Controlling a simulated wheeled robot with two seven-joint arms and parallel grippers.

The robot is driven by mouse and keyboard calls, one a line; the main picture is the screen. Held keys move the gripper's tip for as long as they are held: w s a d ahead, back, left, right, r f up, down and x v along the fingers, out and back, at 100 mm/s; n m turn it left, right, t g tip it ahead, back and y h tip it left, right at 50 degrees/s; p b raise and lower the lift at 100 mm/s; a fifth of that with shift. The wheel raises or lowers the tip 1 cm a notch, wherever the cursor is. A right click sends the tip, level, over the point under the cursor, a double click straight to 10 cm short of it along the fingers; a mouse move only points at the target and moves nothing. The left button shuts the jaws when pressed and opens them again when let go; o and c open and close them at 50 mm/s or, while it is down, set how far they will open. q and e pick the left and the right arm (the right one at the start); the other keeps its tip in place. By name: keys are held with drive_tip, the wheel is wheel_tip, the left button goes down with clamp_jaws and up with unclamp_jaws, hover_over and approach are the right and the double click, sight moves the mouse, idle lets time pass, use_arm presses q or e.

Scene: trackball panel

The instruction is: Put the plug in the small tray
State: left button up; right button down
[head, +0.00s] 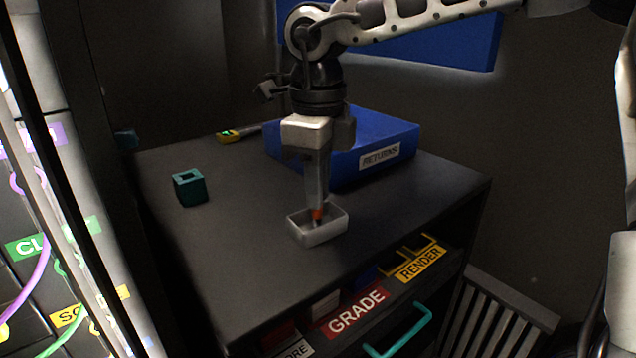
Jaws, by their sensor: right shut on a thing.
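The plug is a small orange-red piece (318,213) with a darker lower part. My right gripper (317,203) points straight down and is shut on the plug. The small tray (320,235) is a light grey open box on the dark cabinet top. The plug's lower end is within the outline of the tray's opening; I cannot tell whether it touches the tray floor. My left gripper is not in view.
A blue bin labelled RETURNS (400,143) stands just behind the gripper. A teal cube with a square hole (189,187) sits to the left. A yellow-and-black tool (236,134) lies at the back.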

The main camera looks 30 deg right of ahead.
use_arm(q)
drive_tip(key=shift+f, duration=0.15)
use_arm(e)
drive_tip(key=shift+f, duration=0.15)
drive_tip(key=c, duration=1.3)
unclamp_jaws()
drive_tip(key=shift+c, duration=0.2)
drive_tip(key=shift+r, duration=0.4)
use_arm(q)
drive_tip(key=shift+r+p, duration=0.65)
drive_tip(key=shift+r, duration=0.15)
use_arm(e)
wheel_tip(320, 180, up, 15)
